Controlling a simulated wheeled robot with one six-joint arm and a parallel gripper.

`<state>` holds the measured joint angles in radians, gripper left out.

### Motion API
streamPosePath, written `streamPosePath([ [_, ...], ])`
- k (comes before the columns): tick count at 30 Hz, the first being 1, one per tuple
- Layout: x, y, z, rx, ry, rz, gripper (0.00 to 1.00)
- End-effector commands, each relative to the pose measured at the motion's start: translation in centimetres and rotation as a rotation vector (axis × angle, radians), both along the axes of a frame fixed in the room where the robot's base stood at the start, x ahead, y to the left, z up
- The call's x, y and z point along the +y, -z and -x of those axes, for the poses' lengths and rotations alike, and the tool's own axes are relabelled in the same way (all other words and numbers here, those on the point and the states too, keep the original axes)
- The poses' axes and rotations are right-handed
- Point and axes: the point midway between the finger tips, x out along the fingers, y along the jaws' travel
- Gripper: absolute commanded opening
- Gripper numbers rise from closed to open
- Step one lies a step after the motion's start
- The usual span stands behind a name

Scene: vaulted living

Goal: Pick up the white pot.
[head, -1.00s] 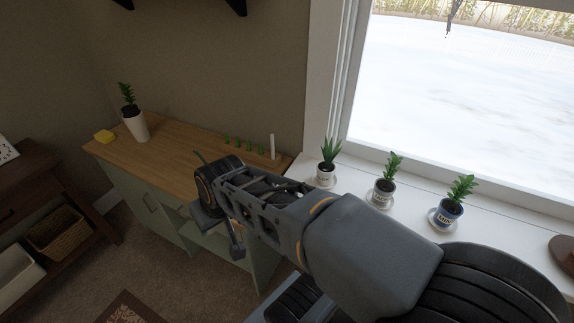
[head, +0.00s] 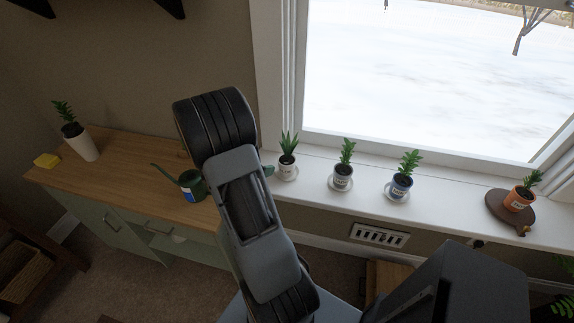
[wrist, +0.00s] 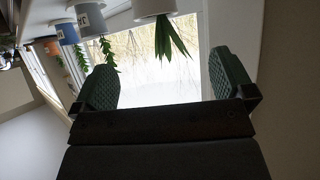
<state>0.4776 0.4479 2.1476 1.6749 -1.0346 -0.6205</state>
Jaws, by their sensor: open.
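A small white pot (head: 288,172) with a spiky plant stands on a saucer at the left end of the windowsill. In the wrist view, which is upside down, the white pot (wrist: 153,7) is at the top edge with its leaves hanging down, cut off by the frame. My gripper (wrist: 165,85) is open and empty, its two green pads apart; the pot is beyond and between them, not touching. In the head view my arm hides most of the gripper; a green fingertip shows just left of the pot. A taller white pot (head: 83,148) with a plant stands on the wooden cabinet.
On the windowsill (head: 455,203), right of the white pot, stand a grey pot (head: 342,178), a blue pot (head: 399,188) and an orange pot (head: 518,200) on a dark round board. A green watering can (head: 190,186) and yellow block (head: 46,160) are on the cabinet top (head: 130,175).

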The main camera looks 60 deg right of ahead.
Motion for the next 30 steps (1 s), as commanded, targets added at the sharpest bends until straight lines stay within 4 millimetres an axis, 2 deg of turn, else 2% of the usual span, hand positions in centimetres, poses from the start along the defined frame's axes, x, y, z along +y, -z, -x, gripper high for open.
streamPosePath([
  [3, -1.9, 1.2, 1.1, 0.015, 0.026, 0.000, 1.00],
  [9, -4.7, 2.8, 1.9, 0.014, 0.024, 0.000, 1.00],
  [13, -6.0, 3.5, 2.2, 0.011, 0.022, 0.001, 1.00],
  [20, -6.9, 4.1, 2.5, 0.011, 0.019, 0.000, 1.00],
  [30, -10.3, 6.2, 3.5, 0.011, 0.019, 0.000, 1.00],
])
